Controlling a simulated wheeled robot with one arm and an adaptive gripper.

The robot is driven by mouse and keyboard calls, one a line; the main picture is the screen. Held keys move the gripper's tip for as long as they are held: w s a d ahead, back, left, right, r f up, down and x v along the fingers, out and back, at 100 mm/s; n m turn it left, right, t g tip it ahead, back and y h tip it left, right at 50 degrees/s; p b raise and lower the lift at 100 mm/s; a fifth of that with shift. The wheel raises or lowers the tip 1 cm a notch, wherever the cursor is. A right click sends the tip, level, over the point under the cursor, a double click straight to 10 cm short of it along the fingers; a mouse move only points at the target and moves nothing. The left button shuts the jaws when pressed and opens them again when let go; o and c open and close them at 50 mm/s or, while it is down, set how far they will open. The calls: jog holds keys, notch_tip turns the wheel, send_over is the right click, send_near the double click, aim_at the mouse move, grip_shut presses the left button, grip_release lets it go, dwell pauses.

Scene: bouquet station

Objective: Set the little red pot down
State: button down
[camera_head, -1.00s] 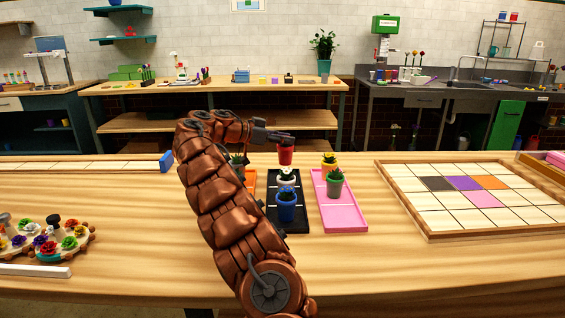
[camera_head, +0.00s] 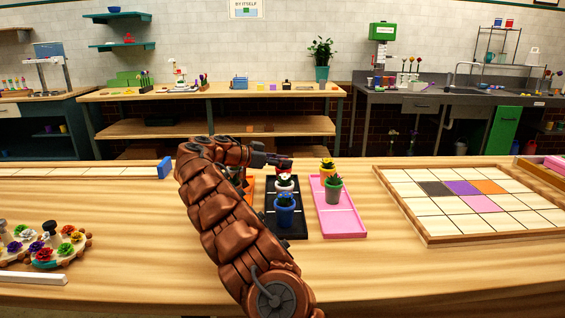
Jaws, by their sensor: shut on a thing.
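The little red pot (camera_head: 283,170) is in my gripper (camera_head: 280,161), at the far end of the black tray (camera_head: 295,232). The fingers are shut on it and hide part of it. The white pot in front covers its base, so I cannot tell whether it touches the tray.
An orange tray (camera_head: 251,184) is partly hidden behind my arm. A wooden tile grid (camera_head: 470,216) lies at right. A flower holder (camera_head: 35,255) is at left.

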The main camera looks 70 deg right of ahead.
jog(key=shift+f, duration=0.1)
jog(key=c, duration=0.9)
grip_release()
jog(key=shift+r+p, duration=0.3)
jog(key=v, duration=1.2)
